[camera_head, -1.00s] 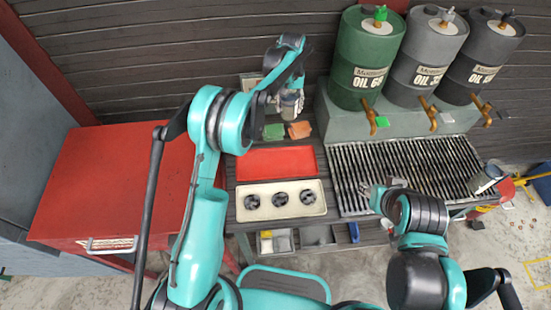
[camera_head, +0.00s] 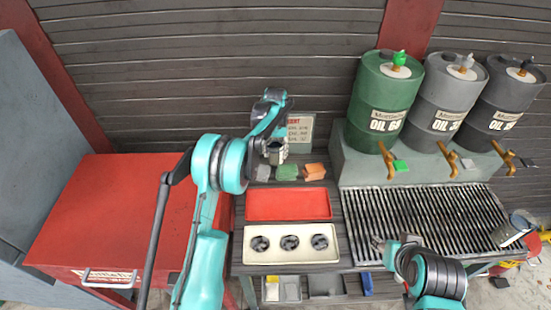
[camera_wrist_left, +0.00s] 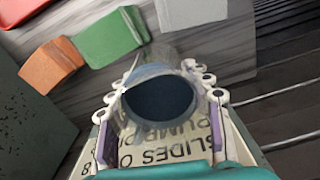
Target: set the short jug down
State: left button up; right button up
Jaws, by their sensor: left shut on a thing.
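The short jug (camera_head: 277,153), a small metallic vessel, is in my left gripper (camera_head: 275,143) at the back of the bench, behind the grey and green blocks. In the left wrist view the jug's dark round mouth (camera_wrist_left: 160,100) faces the camera, with the fingers on both sides of it. Its base is hidden, so I cannot tell whether it touches the bench. My right gripper (camera_head: 378,245) is low over the left edge of the grate; its fingers are too small to read.
Grey (camera_head: 262,172), green (camera_head: 286,172) and orange (camera_head: 314,171) blocks lie in front of the jug. A printed sign (camera_head: 300,128) stands behind. A red tray (camera_head: 288,205) and grate (camera_head: 430,222) are nearer. Another metal vessel (camera_head: 513,230) is at the grate's right end.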

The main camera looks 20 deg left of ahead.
pick_arm(q)
jog(key=shift+f+b, duration=0.35)
jog(key=shift+f, duration=1.05)
jog(key=shift+f, duration=0.1)
jog(key=o, duration=1.2)
jog(key=shift+o, duration=0.2)
